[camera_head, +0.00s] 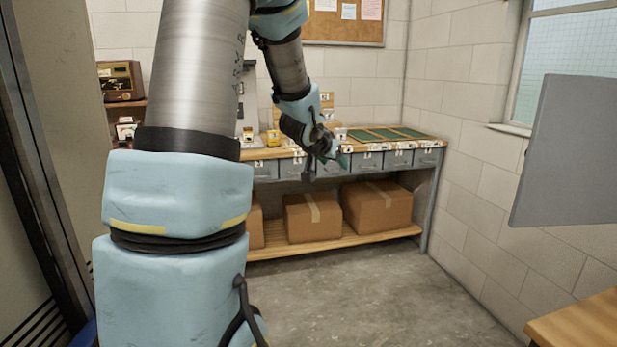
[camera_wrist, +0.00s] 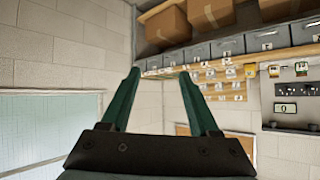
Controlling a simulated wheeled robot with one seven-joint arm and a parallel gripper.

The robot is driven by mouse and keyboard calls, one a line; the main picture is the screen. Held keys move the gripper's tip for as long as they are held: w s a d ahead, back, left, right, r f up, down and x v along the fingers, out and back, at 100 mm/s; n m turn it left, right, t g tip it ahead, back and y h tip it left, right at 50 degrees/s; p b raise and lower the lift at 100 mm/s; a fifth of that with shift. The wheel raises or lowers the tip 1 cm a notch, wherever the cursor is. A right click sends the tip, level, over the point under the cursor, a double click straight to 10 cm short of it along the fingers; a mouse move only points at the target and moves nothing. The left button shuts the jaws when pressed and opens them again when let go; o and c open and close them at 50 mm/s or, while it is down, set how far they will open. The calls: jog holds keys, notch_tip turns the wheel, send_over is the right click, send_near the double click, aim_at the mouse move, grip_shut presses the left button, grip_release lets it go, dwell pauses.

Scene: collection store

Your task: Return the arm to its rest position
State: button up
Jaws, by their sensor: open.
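My arm rises large through the left and middle of the head view, with its far end bent down in front of the workbench. My gripper (camera_head: 335,160) hangs near the bench's front edge in the head view, small and partly hidden by its own wrist. In the wrist view my gripper (camera_wrist: 160,78) shows two green fingers spread apart, with nothing between them. The wrist view is turned upside down, with the bench and boxes at the top. Whether the gripper is over the bench top or in front of it is hard to tell.
The workbench (camera_head: 437,143) has grey drawers and green trays (camera_head: 385,134) on top. Cardboard boxes (camera_head: 377,206) sit on its lower shelf. A grey panel (camera_head: 568,150) and a wooden surface (camera_head: 580,325) are at the right. A dark cabinet edge (camera_head: 40,170) is at left. The middle floor is clear.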

jog(key=s+a+f+n+g+y, duration=0.1)
jog(key=s+a+f+g, duration=0.1)
jog(key=s, duration=0.6)
jog(key=s+a+f+n+g+y, duration=0.1)
jog(key=s+a+f+n+g, duration=0.1)
jog(key=s+a, duration=0.4)
jog(key=s+a+f+n+g+y, duration=0.2)
jog(key=s+a+f+g, duration=0.2)
jog(key=s, duration=0.8)
jog(key=shift+a+f, duration=0.55)
jog(key=shift+f, duration=0.4)
